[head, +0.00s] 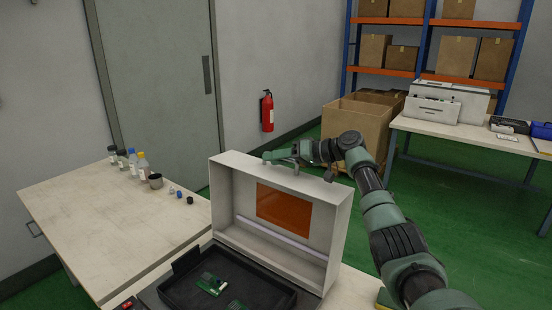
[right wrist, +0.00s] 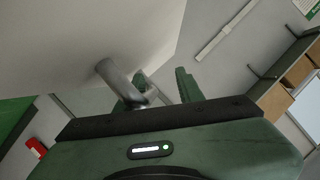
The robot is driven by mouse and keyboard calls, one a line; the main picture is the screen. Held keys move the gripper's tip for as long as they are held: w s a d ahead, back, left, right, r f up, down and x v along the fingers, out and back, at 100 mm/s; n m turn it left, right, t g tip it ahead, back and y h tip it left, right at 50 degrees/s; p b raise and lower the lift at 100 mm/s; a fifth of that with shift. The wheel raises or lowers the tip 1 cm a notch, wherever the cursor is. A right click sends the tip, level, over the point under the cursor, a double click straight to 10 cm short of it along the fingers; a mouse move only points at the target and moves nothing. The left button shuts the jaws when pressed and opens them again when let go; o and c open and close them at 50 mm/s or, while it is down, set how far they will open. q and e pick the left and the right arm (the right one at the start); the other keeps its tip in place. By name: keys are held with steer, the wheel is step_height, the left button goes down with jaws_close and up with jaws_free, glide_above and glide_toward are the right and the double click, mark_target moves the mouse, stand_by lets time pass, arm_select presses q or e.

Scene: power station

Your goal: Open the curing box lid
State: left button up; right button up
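The curing box is a pale box whose lid (head: 222,190) stands raised, about upright, with an orange window (head: 284,215) in it. Its base holds a black tray (head: 176,293) with green circuit boards (head: 211,284). My right gripper (head: 278,157) is at the lid's top edge. In the right wrist view a grey metal handle (right wrist: 112,78) on the pale lid surface (right wrist: 90,35) lies by the fingers (right wrist: 158,92). The green fingers stand apart with a visible gap, and the handle is beside the left one. Whether they touch is unclear. My left gripper is not in view.
A pale table (head: 95,225) on the left holds bottles (head: 143,163), a dark cup (head: 155,181) and small items. A red extinguisher (head: 267,111) hangs on the wall. Shelving with boxes (head: 375,51) and a table with a white machine (head: 434,103) stand behind at right.

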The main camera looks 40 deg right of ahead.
mark_target(301, 175)
steer(key=shift+r, duration=0.15)
steer(key=shift+s+d, duration=0.2)
steer(key=shift+d, duration=0.05)
steer(key=b+v, duration=0.2)
steer(key=v, duration=0.4)
steer(key=shift+s+d, duration=0.2)
steer(key=shift+s+d+r, duration=0.1)
steer(key=shift+s+r, duration=0.05)
steer(key=shift+s, duration=0.1)
steer(key=shift+s+d, duration=0.1)
steer(key=shift+b+v, duration=0.85)
steer(key=shift+v, duration=3.25)
steer(key=shift+s+d, duration=0.2)
steer(key=shift+s, duration=0.1)
